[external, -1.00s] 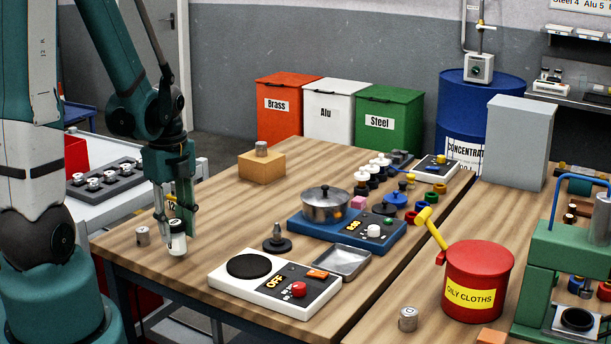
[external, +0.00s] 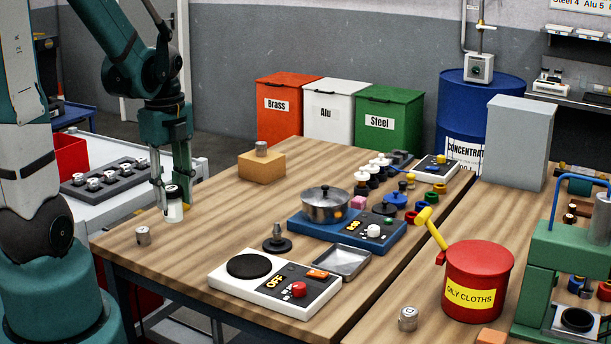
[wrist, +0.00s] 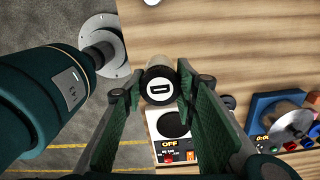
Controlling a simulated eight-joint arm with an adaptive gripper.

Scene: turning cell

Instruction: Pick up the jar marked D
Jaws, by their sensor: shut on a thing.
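A jar with a white body and a black lid (external: 173,209) is between the fingers of my gripper (external: 174,190) over the near left part of the wooden bench. My gripper is shut on it, and the jar is upright and appears raised above the bench top. In the wrist view the jar's black lid (wrist: 150,97) faces the camera between the two green fingers. Its white label carries a dark mark that looks like a D turned sideways. The fingers hide parts of the jar's sides.
A white hotplate (external: 230,284) marked OFF, a dark knobbed weight (external: 277,244), a metal tray (external: 342,261) and a blue hotplate with a pot (external: 325,204) stand to the right. The back left bench is mostly clear.

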